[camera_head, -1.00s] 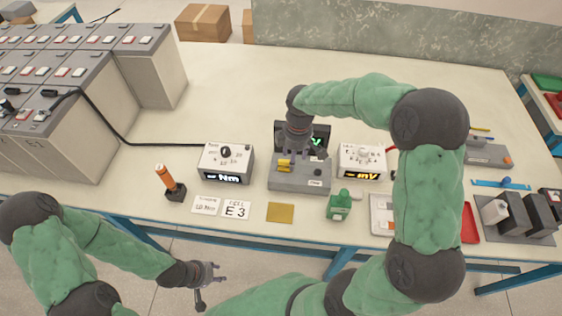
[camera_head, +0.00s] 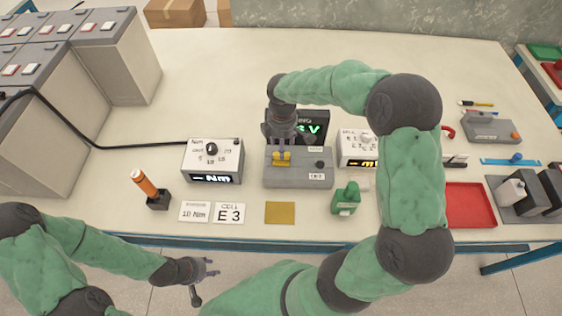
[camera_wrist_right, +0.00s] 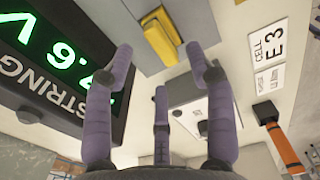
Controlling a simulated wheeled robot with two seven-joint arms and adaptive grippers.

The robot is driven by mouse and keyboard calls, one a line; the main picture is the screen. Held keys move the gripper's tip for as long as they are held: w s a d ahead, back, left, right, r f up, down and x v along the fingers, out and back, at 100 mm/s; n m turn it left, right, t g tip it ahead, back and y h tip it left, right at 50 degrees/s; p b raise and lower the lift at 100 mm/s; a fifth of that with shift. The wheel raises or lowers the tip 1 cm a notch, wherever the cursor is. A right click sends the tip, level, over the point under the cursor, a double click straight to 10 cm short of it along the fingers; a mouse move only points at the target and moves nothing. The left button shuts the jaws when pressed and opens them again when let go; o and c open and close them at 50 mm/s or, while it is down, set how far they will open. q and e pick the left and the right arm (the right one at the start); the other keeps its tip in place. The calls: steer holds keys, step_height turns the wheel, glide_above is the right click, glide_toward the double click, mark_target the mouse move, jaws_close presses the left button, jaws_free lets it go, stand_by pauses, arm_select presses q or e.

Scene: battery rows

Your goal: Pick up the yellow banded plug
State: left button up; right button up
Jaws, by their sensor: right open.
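The yellow banded plug (camera_head: 281,160) sits in the left part of a grey block (camera_head: 300,180) at mid-table; its yellow body also shows at the top of the right wrist view (camera_wrist_right: 161,38). My right gripper (camera_head: 282,146) points down over the plug, with its fingers partly in front of it. In the right wrist view its purple fingers (camera_wrist_right: 160,62) are spread and nothing is between them; the plug is beyond the tips. I cannot tell whether any finger touches it. My left gripper (camera_head: 210,267) has its fingers apart and empty, in front of the table edge.
A string display (camera_head: 314,125) stands close behind the block. A torque meter (camera_head: 213,160) is left and an mV meter (camera_head: 356,148) right. Battery cabinets (camera_head: 118,60) fill the left.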

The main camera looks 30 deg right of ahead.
steer(key=f, duration=0.2)
steer(key=f+b, duration=0.1)
steer(key=f, duration=0.2)
steer(key=shift+w+f+b, duration=0.25)
steer(key=shift+f+b, duration=0.1)
jaws_close()
